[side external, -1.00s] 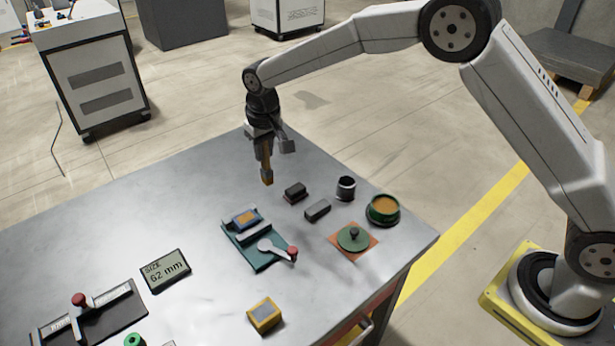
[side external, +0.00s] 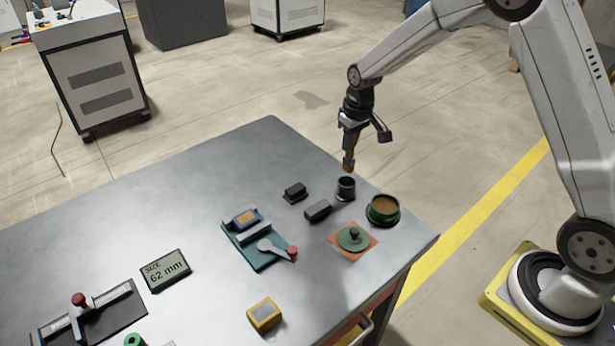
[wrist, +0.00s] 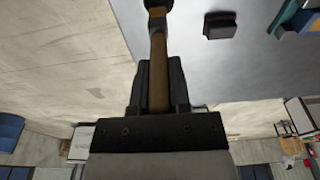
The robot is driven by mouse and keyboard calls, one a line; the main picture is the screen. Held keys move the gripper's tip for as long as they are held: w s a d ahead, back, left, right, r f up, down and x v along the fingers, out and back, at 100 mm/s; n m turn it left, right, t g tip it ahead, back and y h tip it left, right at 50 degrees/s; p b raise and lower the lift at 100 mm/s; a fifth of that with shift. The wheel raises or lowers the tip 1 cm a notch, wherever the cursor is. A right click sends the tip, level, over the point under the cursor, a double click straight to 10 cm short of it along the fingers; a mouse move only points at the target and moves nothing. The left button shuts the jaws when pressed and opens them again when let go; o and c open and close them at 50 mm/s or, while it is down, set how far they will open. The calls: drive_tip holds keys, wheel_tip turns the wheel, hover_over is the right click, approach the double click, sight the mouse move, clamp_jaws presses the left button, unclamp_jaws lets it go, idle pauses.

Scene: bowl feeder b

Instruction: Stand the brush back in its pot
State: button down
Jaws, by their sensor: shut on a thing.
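The brush (side external: 348,162) has a brown handle and a wider lower end, and hangs upright from my gripper (side external: 350,146). My gripper is shut on its handle. The brush (wrist: 158,70) also shows in the wrist view, with its handle between the two jaws and its dark end at the top edge. The pot (side external: 346,192) is a small dark cup near the table's far right edge. The brush's lower end is just above the pot's mouth in the side view; I cannot tell the exact gap. The pot is not clearly visible in the wrist view.
A green bowl (side external: 383,212) with brown contents stands right of the pot. Two dark blocks (side external: 295,192) (side external: 317,210) lie to its left. A green disc with a knob (side external: 352,238) and a teal fixture (side external: 262,254) are nearer. The table's back left (side external: 200,180) is clear.

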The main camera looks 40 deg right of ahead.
sight(354, 143)
drive_tip(key=shift+f, duration=3.9)
drive_tip(key=shift+f, duration=0.1)
drive_tip(key=c, duration=0.6)
unclamp_jaws()
drive_tip(key=shift+s+r, duration=0.25)
drive_tip(key=shift+r, duration=1.75)
drive_tip(key=shift+s+r, duration=0.25)
drive_tip(key=shift+r, duration=1.8)
drive_tip(key=shift+s+r, duration=0.25)
drive_tip(key=shift+r, duration=1.75)
drive_tip(key=shift+s+a, duration=0.1)
